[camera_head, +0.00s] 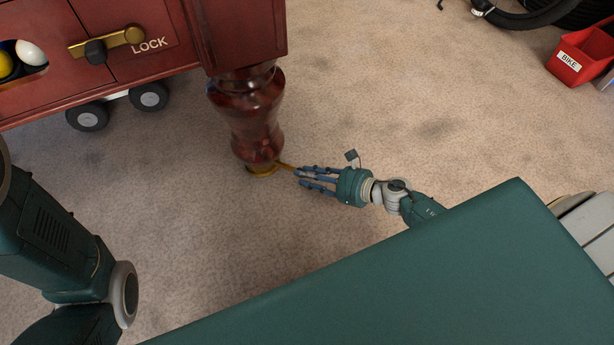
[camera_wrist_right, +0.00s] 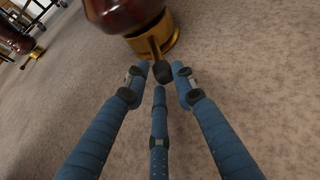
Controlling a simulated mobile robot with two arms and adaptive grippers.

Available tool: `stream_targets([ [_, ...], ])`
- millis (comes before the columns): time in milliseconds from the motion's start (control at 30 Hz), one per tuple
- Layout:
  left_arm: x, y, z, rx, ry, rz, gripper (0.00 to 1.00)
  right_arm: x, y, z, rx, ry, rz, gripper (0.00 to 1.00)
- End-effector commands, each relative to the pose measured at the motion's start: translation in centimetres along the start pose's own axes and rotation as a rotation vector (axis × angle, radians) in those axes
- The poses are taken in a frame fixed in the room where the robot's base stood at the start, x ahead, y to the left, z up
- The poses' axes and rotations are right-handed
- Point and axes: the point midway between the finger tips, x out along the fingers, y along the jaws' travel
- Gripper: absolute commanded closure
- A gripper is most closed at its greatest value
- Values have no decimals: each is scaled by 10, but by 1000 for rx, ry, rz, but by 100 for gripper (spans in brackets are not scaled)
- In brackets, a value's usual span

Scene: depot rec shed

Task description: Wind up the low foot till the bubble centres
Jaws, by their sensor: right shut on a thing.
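A turned red-brown table leg (camera_head: 252,112) stands on a brass foot (camera_head: 262,171) on the carpet. A short brass handle (camera_head: 286,165) sticks out of the foot to the right. In the wrist view the brass foot (camera_wrist_right: 158,40) carries this handle, with a dark knob (camera_wrist_right: 162,72) at its end. My right gripper (camera_head: 302,175) is shut on the handle, three blue fingers around the knob, also in the wrist view (camera_wrist_right: 159,80). Part of my left arm shows at the lower left; its gripper is out of view. No bubble shows.
The table's LOCK lever (camera_head: 108,43) and a ball pocket (camera_head: 24,58) are at upper left, with wheels (camera_head: 148,97) below. A second leg's brass foot (camera_wrist_right: 30,58) is at left in the wrist view. A red BIKE bin (camera_head: 580,56) stands far right. Carpet between is clear.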

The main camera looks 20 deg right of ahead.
Motion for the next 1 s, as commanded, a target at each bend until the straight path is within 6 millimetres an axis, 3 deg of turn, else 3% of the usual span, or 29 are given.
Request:
stream_targets([
  [33,0,0,0,0,0,0,60,0,2,-1,-5,2,3,100],
  [67,0,0,0,0,0,0,60,0,2,-1,-5,2,3,72],
  [100,0,0,0,1,-1,1,60,0,2,-1,-5,2,3,64],
  [133,0,0,0,1,-1,1,60,0,2,-1,-4,2,3,62],
  [533,0,0,1,2,-4,3,60,-10,1,-1,-1,2,1,62],
  [1000,0,0,0,1,-1,3,60,-100,2,-2,-1,4,3,62],
])
